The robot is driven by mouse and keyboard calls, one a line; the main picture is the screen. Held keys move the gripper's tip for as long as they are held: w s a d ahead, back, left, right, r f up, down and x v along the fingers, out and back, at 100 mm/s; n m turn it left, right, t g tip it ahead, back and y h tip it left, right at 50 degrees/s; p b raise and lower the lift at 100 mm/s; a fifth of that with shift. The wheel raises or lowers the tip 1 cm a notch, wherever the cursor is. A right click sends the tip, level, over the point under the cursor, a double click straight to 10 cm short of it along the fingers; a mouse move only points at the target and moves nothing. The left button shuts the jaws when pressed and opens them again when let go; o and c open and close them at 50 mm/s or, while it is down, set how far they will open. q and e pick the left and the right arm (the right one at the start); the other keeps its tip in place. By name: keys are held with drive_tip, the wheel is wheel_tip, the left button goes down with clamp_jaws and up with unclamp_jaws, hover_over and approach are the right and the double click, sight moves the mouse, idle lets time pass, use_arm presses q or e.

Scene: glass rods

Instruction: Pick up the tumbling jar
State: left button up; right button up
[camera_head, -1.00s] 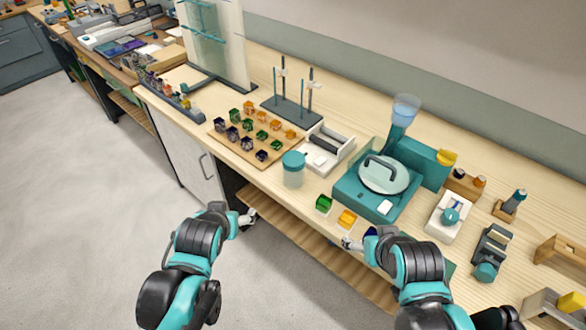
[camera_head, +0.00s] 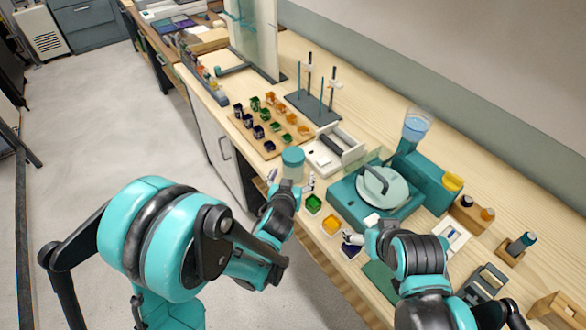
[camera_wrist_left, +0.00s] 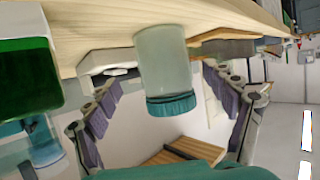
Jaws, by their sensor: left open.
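The tumbling jar (camera_head: 292,158), a clear jar with a teal lid, stands upright near the table's front edge. In the left wrist view the jar (camera_wrist_left: 163,58) appears upside down, its lid toward my palm. My left gripper (camera_head: 291,183) is open at the near side of the jar. In the left wrist view its padded fingers (camera_wrist_left: 162,88) are spread on either side of the jar, with gaps visible. The jar's lower part is partly hidden by the gripper in the head view. My right gripper (camera_head: 352,240) is over the front edge by a dark blue block; its finger opening is unclear.
A wooden board (camera_head: 268,150) with several coloured blocks is to the left.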

sight(293, 154)
use_arm(q)
drive_tip(key=x, duration=0.1)
drive_tip(key=b+x, duration=0.1)
drive_tip(key=x, duration=0.3)
drive_tip(key=shift+w+a+b, duration=0.15)
drive_tip(key=shift+a+b, duration=0.15)
drive_tip(key=shift+b, duration=0.1)
drive_tip(key=shift+r, duration=0.15)
drive_tip(key=c, duration=1.5)
drive_tip(key=shift+c, duration=0.2)
wheel_tip(293, 154, up, 10)
drive_tip(key=p, duration=0.5)
